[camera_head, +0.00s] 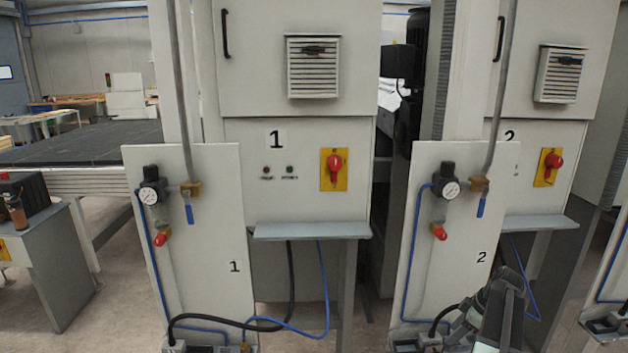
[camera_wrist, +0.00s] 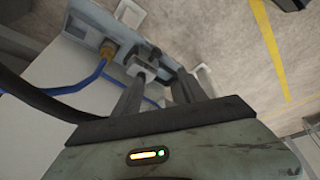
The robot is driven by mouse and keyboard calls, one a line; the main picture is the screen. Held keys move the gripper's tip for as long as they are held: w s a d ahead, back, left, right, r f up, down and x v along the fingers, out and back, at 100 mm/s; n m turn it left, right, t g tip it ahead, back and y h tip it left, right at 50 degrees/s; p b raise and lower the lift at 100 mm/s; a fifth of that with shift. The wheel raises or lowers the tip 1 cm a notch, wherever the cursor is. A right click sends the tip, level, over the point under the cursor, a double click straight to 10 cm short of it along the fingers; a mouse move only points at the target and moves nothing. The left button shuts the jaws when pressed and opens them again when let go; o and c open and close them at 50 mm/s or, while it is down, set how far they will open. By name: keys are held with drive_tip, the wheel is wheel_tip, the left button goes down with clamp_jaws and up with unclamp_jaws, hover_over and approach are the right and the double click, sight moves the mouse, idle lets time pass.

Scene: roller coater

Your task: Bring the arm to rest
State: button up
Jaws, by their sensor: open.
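My arm (camera_head: 490,312) shows at the lower right of the head view, in front of the foot of panel 2 (camera_head: 455,230). In the wrist view my gripper (camera_wrist: 158,84) has its two dark fingers spread apart with nothing held between them. Beyond the fingers is a grey base plate (camera_wrist: 92,27) with a brass fitting (camera_wrist: 110,50), and a grey connector (camera_wrist: 143,68) shows between the fingers. I cannot tell how far the fingers are from the connector.
Panel 1 (camera_head: 190,250) stands left of panel 2, with a gauge, valve and blue hoses. Grey cabinets with red switches (camera_head: 335,166) stand behind. A black cable (camera_head: 292,285) hangs below cabinet 1. Concrete floor (camera_wrist: 245,70) with a yellow line (camera_wrist: 270,50) lies right in the wrist view.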

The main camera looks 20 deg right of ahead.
drive_tip(key=w+a+n+g, duration=0.1)
drive_tip(key=w+a, duration=0.3)
drive_tip(key=a, duration=0.6)
drive_tip(key=w+a+n, duration=0.2)
drive_tip(key=w+a, duration=0.3)
drive_tip(key=a, duration=0.5)
drive_tip(key=w+a+n+g, duration=0.1)
drive_tip(key=w+a, duration=0.3)
drive_tip(key=a, duration=0.6)
drive_tip(key=s+a+f+m+g+h, duration=0.1)
drive_tip(key=s+a+m, duration=0.15)
drive_tip(key=a, duration=0.85)
drive_tip(key=s+a+f+m+g+h, duration=0.1)
drive_tip(key=s+a+m, duration=0.15)
drive_tip(key=a, duration=0.85)
wheel_tip(320, 180, up, 15)
drive_tip(key=s+d+m+p, duration=0.1)
drive_tip(key=m+p, duration=0.5)
drive_tip(key=p, duration=0.8)
drive_tip(key=shift+s+d+h+p, duration=0.3)
drive_tip(key=shift+s+d, duration=0.05)
drive_tip(key=shift+d, duration=0.05)
drive_tip(key=shift+f, duration=0.15)
